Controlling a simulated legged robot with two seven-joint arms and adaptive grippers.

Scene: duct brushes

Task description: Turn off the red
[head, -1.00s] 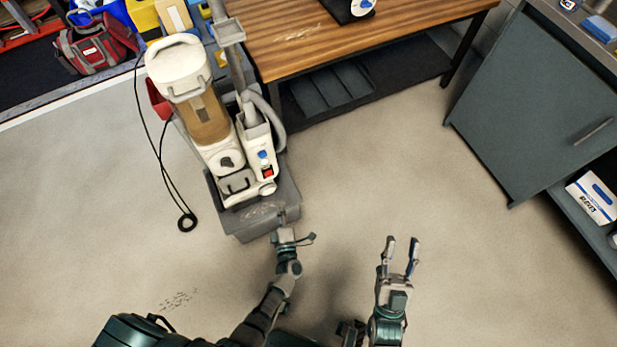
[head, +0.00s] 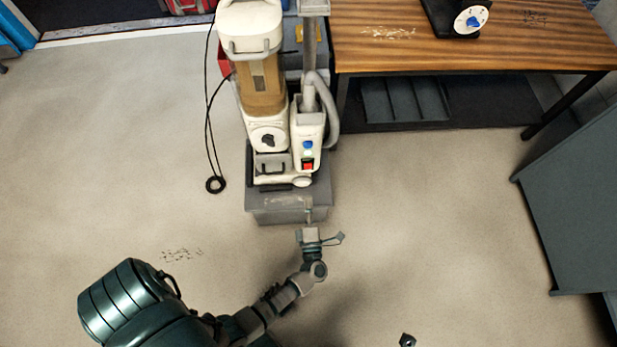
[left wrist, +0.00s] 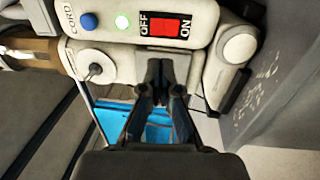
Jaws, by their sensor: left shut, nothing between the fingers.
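The red rocker switch (head: 308,165) sits low on the front panel of the cream upright machine (head: 262,85). The left wrist view shows the switch (left wrist: 165,29) close up, between the words OFF and ON. My left gripper (head: 309,214) is in front of the machine's grey base, below the switch in the head view. In the left wrist view its fingers (left wrist: 160,84) are together and empty, with tips just below the switch; I cannot tell if they touch the panel.
The machine stands on a grey base (head: 290,213). A black cord (head: 209,130) hangs at its left. A wooden table (head: 480,45) is behind right. Open floor lies around.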

